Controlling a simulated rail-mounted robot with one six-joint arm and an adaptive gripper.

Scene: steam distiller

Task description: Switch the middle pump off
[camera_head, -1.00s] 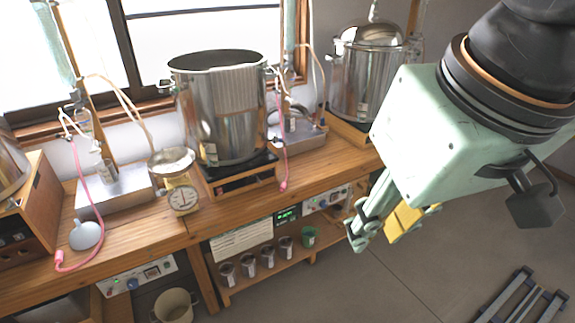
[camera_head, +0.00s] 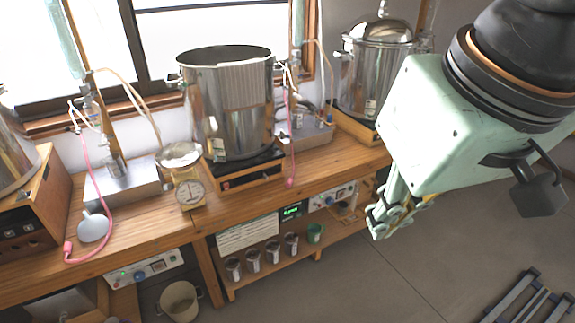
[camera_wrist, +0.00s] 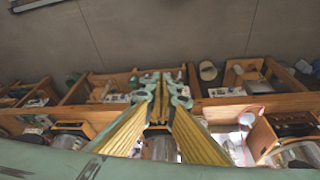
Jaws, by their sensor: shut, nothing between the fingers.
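Two pale pump control boxes with blue knobs show below the bench in the head view. One box (camera_head: 145,270) is at the lower left, with a small green light. The other box (camera_head: 331,197) is beside a green display (camera_head: 292,211), under the bench to the right of the large open pot. I cannot tell for certain which is the middle pump, or read its switch. My gripper (camera_head: 383,222) is shut and empty, in front of the bench and right of the second box, apart from it. The wrist view shows its green fingertips (camera_wrist: 163,80) together.
The open steel pot (camera_head: 230,115), a dial scale (camera_head: 190,190) and a lidded pot (camera_head: 375,75) stand above. A beige bucket (camera_head: 179,301) is on the floor. The floor in front is mostly clear.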

